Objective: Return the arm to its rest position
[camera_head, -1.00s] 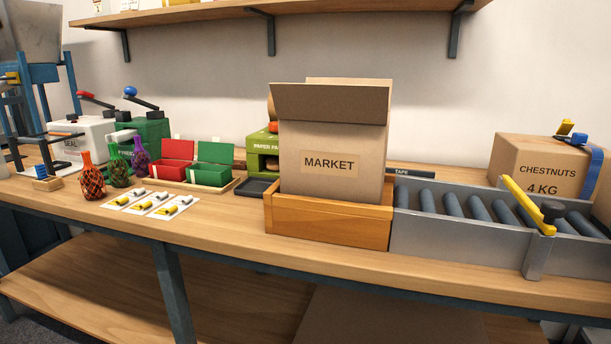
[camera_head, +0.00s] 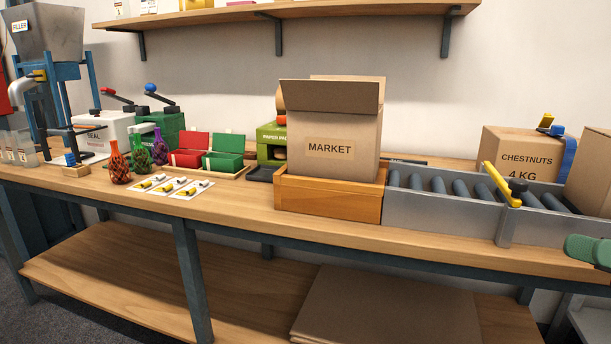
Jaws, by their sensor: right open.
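My right gripper (camera_head: 588,250) shows only as a green tip at the right edge, in front of the roller conveyor's right part and the bench's front edge. It is open, and I see nothing held in it. The rest of it and most of my right arm are outside the picture. My left gripper is not in view.
A MARKET box (camera_head: 343,150) with its flap up stands in a wooden tray (camera_head: 330,200) on the bench. A roller conveyor (camera_head: 440,215) and a CHESTNUTS box (camera_head: 522,152) are to its right. Several netted bags, cards and machines stand left. Bare bench (camera_head: 240,208) lies in front.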

